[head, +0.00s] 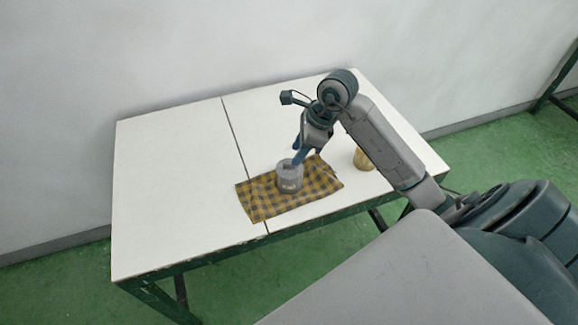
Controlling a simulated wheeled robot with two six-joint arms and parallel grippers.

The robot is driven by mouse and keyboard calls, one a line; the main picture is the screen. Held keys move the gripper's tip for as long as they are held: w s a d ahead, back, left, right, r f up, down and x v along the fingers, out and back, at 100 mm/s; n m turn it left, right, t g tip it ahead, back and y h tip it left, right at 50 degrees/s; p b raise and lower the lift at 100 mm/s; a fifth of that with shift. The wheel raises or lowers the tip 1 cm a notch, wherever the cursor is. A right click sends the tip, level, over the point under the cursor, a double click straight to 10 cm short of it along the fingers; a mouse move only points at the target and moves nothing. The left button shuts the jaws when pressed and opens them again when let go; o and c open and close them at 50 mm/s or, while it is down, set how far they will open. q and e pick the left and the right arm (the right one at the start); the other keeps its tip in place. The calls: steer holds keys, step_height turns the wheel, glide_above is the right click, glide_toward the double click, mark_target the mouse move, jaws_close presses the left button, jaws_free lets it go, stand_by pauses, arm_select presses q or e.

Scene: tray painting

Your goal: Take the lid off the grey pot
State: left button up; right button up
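The grey pot (289,184) stands upright on a yellow and dark checked cloth near the front middle of the table. My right gripper (297,160) reaches down from the upper right, with its blue fingers at the pot's top. The fingers hide part of the rim, and the lid cannot be made out clearly from the pot. I cannot tell whether the fingers are closed on the lid or only beside it. My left gripper is not in view.
The checked cloth (259,204) lies slightly rumpled on the white table (170,190). A tan, gold-coloured container (362,160) stands to the right, partly hidden by my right arm. The table's left half is clear. A wall stands behind.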

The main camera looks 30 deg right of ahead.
mark_target(289, 163)
steer(key=shift+p+x, duration=0.7)
steer(key=shift+x, duration=1.65)
steer(key=shift+r, duration=0.1)
jaws_close()
steer(key=shift+w, duration=0.1)
